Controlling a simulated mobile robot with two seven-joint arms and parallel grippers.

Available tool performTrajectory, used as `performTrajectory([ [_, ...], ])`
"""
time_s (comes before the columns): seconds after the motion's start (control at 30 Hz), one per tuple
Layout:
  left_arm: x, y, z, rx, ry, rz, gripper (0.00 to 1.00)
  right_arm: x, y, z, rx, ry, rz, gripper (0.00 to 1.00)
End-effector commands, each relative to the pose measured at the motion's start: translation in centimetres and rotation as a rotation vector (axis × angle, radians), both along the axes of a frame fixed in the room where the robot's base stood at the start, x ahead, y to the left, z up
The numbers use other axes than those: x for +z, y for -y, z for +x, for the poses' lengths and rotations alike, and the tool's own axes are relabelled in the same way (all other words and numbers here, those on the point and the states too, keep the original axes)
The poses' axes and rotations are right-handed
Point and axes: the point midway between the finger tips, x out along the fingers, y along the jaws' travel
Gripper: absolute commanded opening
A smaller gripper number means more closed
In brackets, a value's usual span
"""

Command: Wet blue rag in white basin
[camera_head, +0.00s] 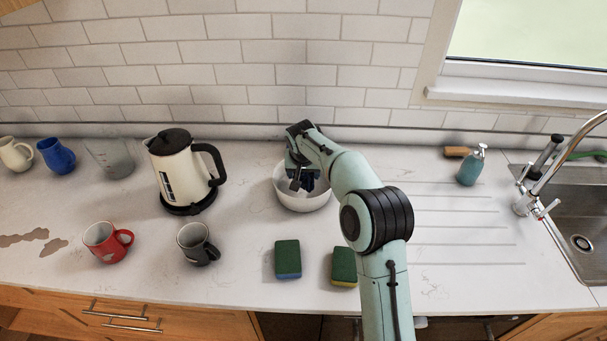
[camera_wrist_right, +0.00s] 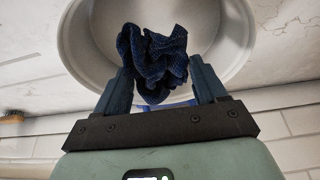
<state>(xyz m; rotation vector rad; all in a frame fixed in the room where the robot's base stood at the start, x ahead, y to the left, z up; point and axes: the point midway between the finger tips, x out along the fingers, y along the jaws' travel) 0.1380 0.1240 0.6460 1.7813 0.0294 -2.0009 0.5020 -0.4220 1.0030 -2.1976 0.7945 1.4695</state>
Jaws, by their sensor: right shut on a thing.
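The white basin (camera_head: 301,201) stands on the counter in the middle of the head view, and its round inside fills the top of the right wrist view (camera_wrist_right: 213,50). My right gripper (camera_head: 303,181) is over the basin. In the right wrist view, my right gripper (camera_wrist_right: 160,82) is shut on the crumpled dark blue rag (camera_wrist_right: 153,55), which bunches up between the fingers. The rag is over the basin's inside. I cannot tell whether it touches the bottom or holds water. My left gripper is not in view.
A kettle (camera_head: 172,165) stands left of the basin, with a black mug (camera_head: 193,246) and red mug (camera_head: 101,242) in front. Two sponges (camera_head: 288,258) lie near the front edge. A soap bottle (camera_head: 470,168), tap (camera_head: 541,190) and sink (camera_head: 590,262) are on the right.

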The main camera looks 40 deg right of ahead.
Motion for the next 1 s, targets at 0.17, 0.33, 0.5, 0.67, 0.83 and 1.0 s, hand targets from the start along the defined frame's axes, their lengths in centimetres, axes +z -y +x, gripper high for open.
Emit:
performTrajectory([
  [0.17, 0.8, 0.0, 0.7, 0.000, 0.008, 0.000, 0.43, 1.4, 0.0, 0.1, 0.000, 0.003, 0.000, 0.58],
  [0.33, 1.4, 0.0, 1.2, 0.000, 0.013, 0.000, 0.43, 2.4, 0.0, 0.1, -0.001, 0.003, -0.001, 0.58],
  [0.5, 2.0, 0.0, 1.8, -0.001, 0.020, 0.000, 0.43, 3.4, 0.0, 0.1, -0.001, 0.003, -0.001, 0.58],
  [0.67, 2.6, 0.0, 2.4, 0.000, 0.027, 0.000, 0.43, 4.4, 0.0, 0.1, 0.000, 0.003, -0.001, 0.58],
  [0.83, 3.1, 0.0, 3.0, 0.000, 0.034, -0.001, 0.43, 5.4, 0.0, 0.1, 0.000, 0.003, -0.001, 0.58],
  [1.0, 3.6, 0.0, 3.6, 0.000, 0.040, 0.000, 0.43, 6.3, 0.0, 0.1, 0.001, 0.003, 0.000, 0.58],
])
